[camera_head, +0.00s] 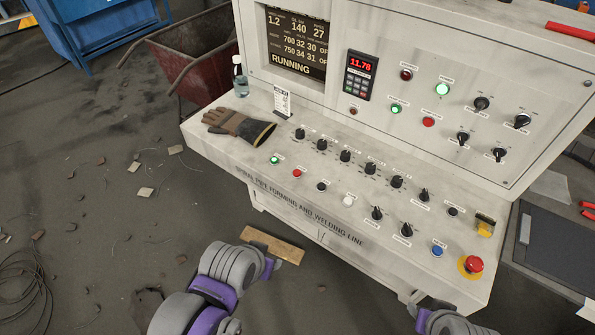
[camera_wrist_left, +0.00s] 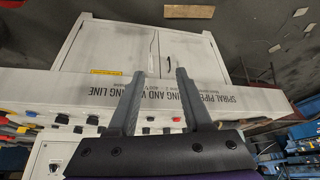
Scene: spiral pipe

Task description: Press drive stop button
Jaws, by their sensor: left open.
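The white control console carries a green button (camera_head: 275,160) and a red button (camera_head: 297,173) side by side at the left of its sloped lower panel. A lit green button (camera_head: 396,108) and another red button (camera_head: 428,121) sit on its upright panel. The labels are too small to read, so I cannot tell which is drive stop. My left gripper (camera_wrist_left: 160,75) is open and empty in the wrist view, with the console front beyond its fingers. In the head view my left arm is below the console's front edge. My right gripper is only partly seen at the bottom edge, its fingers unclear.
Several black knobs (camera_head: 345,156) stand on the lower panel. A red emergency button (camera_head: 473,264) is at its right end. A glove (camera_head: 238,125) and a bottle (camera_head: 240,78) lie and stand at the left end. A wooden board (camera_head: 272,245) lies below the front edge.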

